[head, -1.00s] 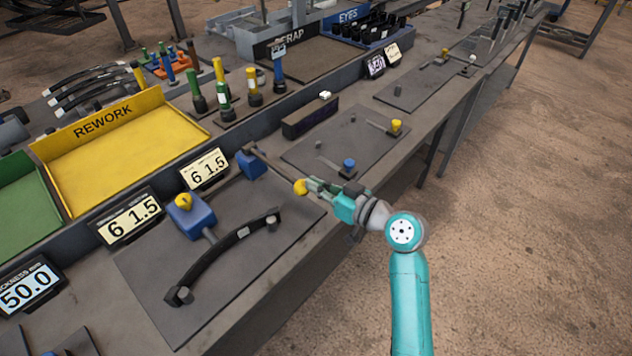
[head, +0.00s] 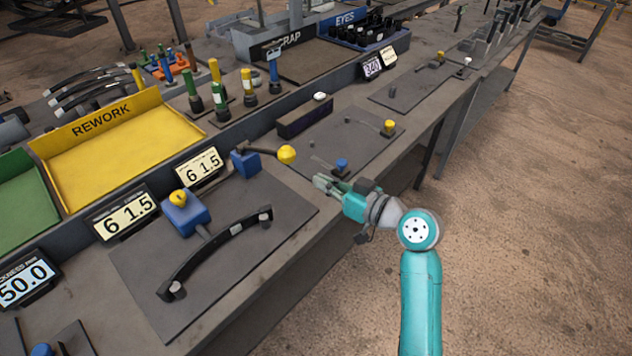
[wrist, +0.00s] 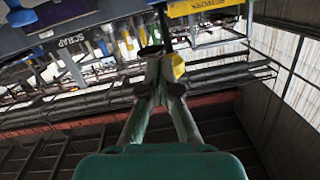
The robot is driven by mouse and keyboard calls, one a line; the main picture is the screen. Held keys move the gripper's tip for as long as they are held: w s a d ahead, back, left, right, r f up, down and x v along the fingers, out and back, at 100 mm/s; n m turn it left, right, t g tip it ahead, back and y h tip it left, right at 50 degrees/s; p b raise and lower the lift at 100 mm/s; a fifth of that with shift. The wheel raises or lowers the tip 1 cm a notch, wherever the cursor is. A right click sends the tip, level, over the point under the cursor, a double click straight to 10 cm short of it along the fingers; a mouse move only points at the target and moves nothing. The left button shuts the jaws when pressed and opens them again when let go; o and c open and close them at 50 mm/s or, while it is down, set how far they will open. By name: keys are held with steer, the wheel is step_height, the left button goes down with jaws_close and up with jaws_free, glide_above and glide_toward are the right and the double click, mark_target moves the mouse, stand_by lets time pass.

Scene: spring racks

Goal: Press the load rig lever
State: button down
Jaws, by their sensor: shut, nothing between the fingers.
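The load rig lever has a yellow ball knob (head: 286,154) on a dark arm that comes out of a blue block (head: 246,163). The lever points right and stands roughly level or slightly raised above the plate. My gripper (head: 322,183) is shut and empty, in front of and to the right of the knob, with a visible gap in the head view. In the wrist view, the yellow knob (wrist: 177,66) shows just beyond the shut fingers (wrist: 160,82). A black curved leaf spring (head: 215,250) lies across the rig plate (head: 270,218), beside a second blue block with a yellow knob (head: 184,208).
Another plate with a blue knob (head: 341,165) and a yellow knob (head: 389,127) lies just beyond my gripper. The floor right of the bench is open.

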steer(key=f+v, duration=0.1)
steer(key=v, duration=0.6)
steer(key=shift+f, duration=0.45)
steer(key=shift+d, duration=0.1)
stand_by(2.1)
steer(key=s+d+f+m+t+h, duration=0.2)
steer(key=s+d+f+m+h, duration=0.3)
steer(key=s+f, duration=0.45)
steer(key=s+d+f+m+t+h, duration=0.2)
steer(key=s+d+f+m+h, duration=0.25)
steer(key=s+f, duration=0.5)
steer(key=s+d+r+h, duration=0.1)
steer(key=s+r, duration=0.2)
steer(key=s, duration=0.5)
steer(key=s+d+r+t+h, duration=0.1)
steer(key=s+d+r, duration=0.1)
steer(key=s, duration=0.6)
steer(key=s+d+r+h, duration=0.2)
steer(key=s+r, duration=0.1)
steer(key=s, duration=0.5)
steer(key=shift+r+n, duration=0.35)
steer(key=shift+r, duration=0.05)
steer(key=shift+s+d, duration=0.1)
